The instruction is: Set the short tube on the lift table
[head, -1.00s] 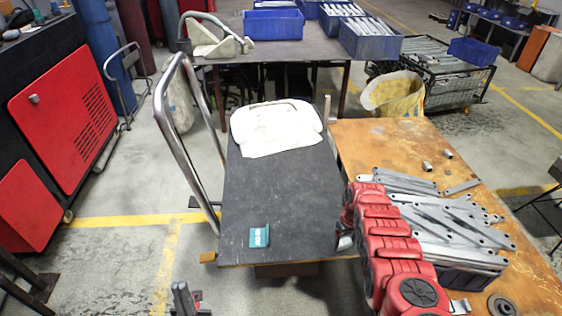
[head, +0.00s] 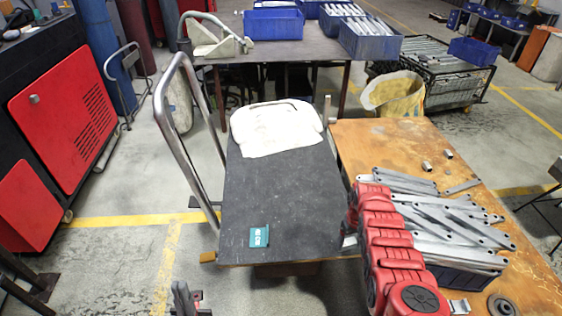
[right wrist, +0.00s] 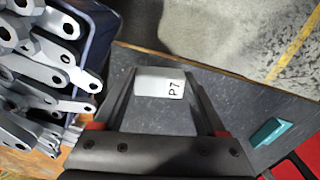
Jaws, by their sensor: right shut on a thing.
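The lift table (head: 285,195) has a dark flat top and a bent metal push handle on its left. My right gripper (right wrist: 160,85) is shut on the short tube (right wrist: 158,80), a pale grey piece marked P7, with a finger on each side of it. In the right wrist view the dark tabletop lies beneath the tube; the gap between them cannot be judged. In the head view my red right arm mostly hides this gripper, at the lift table's right edge. My left gripper (head: 185,298) is low at the bottom edge, away from the table; its opening is unclear.
The orange bench (head: 385,140) on the right carries grey flat bars (head: 450,220) and two small metal pieces. The lift table's middle is clear.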

